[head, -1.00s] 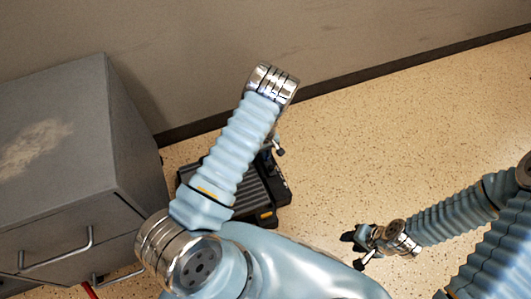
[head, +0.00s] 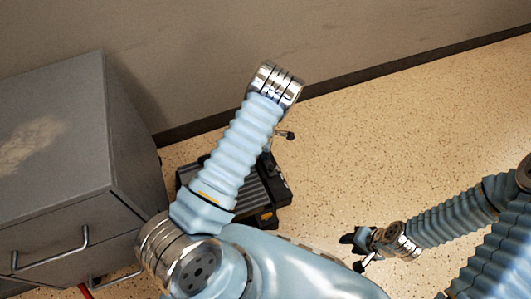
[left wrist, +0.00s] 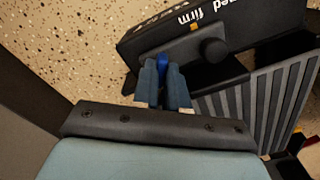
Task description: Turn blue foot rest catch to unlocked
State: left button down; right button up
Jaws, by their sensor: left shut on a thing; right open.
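The dark foot rest (head: 274,185) stands on the floor, partly hidden behind my left arm in the head view. In the left wrist view its ribbed tread (left wrist: 262,105) is at right, and its black side with white lettering is at top. The blue catch (left wrist: 163,62) shows between the fingertips of my left gripper (left wrist: 166,84), which is shut on it. The catch is mostly covered by the fingers, so its exact angle cannot be told. My right gripper (head: 352,240) is open and empty, over the floor, right of the foot rest.
A grey metal cabinet (head: 60,140) with bar handles stands close at left. The wall with a dark skirting (head: 355,85) runs behind. A dark round knob (left wrist: 214,51) sits beside the catch. The speckled floor (head: 420,140) at right is clear.

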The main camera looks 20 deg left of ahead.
pick_arm(q)
jog(key=n, duration=0.3)
jog(key=shift+n, duration=2)
jog(key=c, duration=1.2)
grip_release()
jog(key=shift+o, duration=0.2)
notch_tip(320, 180, up, 14)
jog(key=p, duration=0.2)
jog(key=shift+f+p, duration=0.15)
jog(key=shift+p, duration=0.2)
